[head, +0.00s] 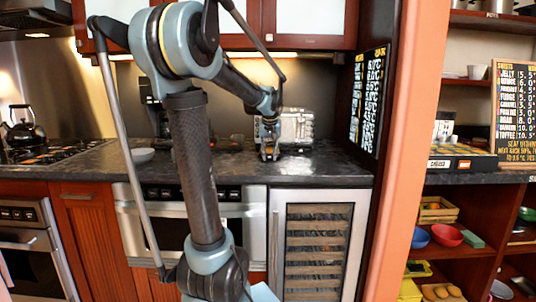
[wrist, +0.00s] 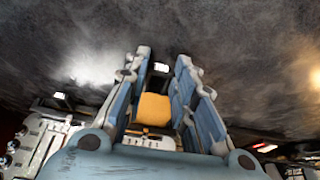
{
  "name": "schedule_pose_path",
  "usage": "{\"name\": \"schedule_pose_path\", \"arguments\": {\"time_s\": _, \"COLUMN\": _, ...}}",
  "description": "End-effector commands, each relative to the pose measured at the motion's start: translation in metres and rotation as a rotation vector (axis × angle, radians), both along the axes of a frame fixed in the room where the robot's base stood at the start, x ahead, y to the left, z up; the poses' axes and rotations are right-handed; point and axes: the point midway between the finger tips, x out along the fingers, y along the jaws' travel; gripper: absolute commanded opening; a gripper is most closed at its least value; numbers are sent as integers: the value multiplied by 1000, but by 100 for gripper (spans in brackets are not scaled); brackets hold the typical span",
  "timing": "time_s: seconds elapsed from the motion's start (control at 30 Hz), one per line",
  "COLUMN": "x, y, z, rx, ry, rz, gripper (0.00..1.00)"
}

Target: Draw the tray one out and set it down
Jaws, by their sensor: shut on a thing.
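My gripper (head: 269,153) is low over the dark counter, in front of a silver boxy appliance (head: 297,127). In the wrist view my gripper (wrist: 158,85) has its two blue-grey fingers on either side of a small orange block (wrist: 154,109) and is shut on it. Much of the block is hidden by the fingers and the gripper body. I cannot make out a clear tray in either view. The microwave drawer (head: 229,196) is below the counter and looks shut.
The dark counter (head: 335,165) has free room right of my gripper. A white bowl (head: 142,155) stands on its left part, beside the stove (head: 55,152). A wine cooler (head: 318,245) is below. An orange post (head: 404,150) stands at the right.

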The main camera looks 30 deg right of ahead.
Motion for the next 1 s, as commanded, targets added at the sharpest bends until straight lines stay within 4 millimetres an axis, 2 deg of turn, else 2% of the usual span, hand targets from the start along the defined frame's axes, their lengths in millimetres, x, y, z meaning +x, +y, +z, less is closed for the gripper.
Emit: {"name": "schedule_pose_path", "arguments": {"time_s": 1.0, "x": -42, "y": 26, "z": 1, "rx": 0, "ry": 0, "rz": -1, "gripper": 0}}
